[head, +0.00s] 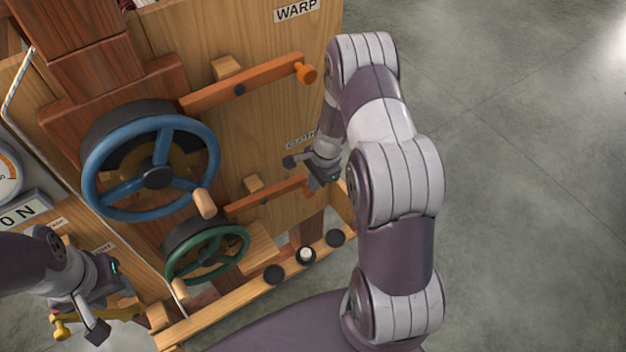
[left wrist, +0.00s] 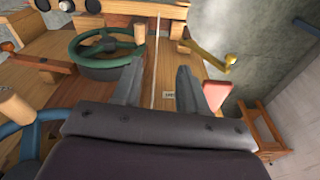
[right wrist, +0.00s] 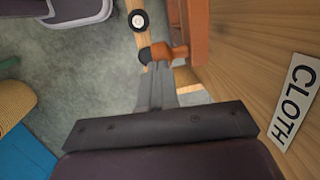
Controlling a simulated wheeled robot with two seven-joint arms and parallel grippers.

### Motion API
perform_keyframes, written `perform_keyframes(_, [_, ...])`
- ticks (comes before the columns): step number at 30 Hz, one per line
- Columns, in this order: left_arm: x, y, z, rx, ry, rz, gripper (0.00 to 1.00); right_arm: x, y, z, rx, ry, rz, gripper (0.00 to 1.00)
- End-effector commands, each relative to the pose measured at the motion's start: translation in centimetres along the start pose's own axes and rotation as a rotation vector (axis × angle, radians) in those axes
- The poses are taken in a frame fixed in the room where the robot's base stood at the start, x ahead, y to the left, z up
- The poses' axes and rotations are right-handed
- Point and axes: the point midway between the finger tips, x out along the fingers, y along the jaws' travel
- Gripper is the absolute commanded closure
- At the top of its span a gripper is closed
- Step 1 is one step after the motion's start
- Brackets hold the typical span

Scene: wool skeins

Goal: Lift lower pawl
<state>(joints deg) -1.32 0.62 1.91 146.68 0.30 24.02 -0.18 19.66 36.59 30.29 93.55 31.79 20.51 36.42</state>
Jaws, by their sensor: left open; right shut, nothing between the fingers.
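The lower pawl (head: 262,201) is an orange bar with a peg at its right end, just above the green handwheel (head: 207,253). Its orange peg shows in the right wrist view (right wrist: 170,52). My right gripper (right wrist: 157,80) is shut and empty, its fingertips close to the peg; whether they touch it I cannot tell. In the head view my right gripper (head: 311,181) is at the pawl's right end and partly hides it. My left gripper (left wrist: 157,84) is open and empty; in the head view it is at the lower left (head: 98,304), away from the pawl.
A longer orange upper pawl (head: 245,83) and a blue handwheel (head: 152,167) are above. A wooden rail (head: 245,296) with round black buttons runs below. A yellow handle (left wrist: 215,56) is near my left gripper. The floor on the right is clear.

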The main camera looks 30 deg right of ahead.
Motion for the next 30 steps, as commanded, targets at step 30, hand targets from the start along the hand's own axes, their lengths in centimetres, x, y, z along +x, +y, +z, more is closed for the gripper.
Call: perform_keyframes(30, [4.2, 0.0, 0.5, 0.000, 0.000, 0.000, 0.57, 5.4, 1.0, -0.6, -0.001, -0.006, 0.012, 1.00])
